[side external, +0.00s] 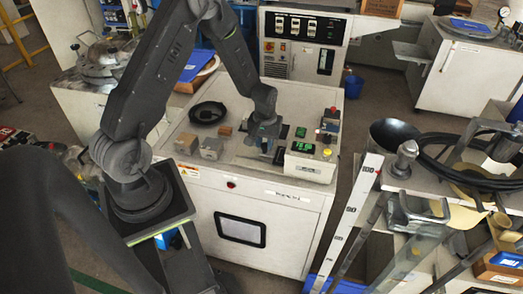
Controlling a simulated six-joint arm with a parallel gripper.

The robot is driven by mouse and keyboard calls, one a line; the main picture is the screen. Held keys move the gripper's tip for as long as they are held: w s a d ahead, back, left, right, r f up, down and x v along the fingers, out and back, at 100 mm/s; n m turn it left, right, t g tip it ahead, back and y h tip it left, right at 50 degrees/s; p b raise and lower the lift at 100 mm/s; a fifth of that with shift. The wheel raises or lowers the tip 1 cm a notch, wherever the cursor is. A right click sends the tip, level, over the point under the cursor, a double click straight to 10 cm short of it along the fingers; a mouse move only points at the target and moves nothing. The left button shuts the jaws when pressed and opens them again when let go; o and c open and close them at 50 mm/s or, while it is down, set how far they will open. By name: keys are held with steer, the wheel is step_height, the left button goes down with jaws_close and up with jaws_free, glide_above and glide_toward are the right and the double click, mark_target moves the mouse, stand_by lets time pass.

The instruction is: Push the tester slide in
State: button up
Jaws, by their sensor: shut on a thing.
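The tester (308,163) is a white box with a lit green display, standing at the right front of the white cabinet's top. My gripper (264,143) points down just left of the tester. It is shut on a small grey part at the tester's left side. The part is too small and too covered by the fingers to tell whether it is the tester slide. How far the slide stands out of the tester cannot be made out.
A red-topped device (330,120) stands behind the tester. A cluttered bench with a black pan (394,133) is at the right.

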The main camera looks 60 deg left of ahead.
mark_target(280, 155)
steer(key=shift+w+d+r, duration=0.1)
steer(key=shift+w+d, duration=1.6)
steer(key=shift+w, duration=0.1)
steer(key=o, duration=0.6)
steer(key=shift+r, duration=0.1)
steer(key=shift+w+r, duration=0.1)
steer(key=shift+r, duration=1.55)
steer(key=shift+o, duration=0.6)
steer(key=shift+r, duration=0.3)
steer(key=shift+o, duration=0.3)
steer(key=shift+r, duration=1)
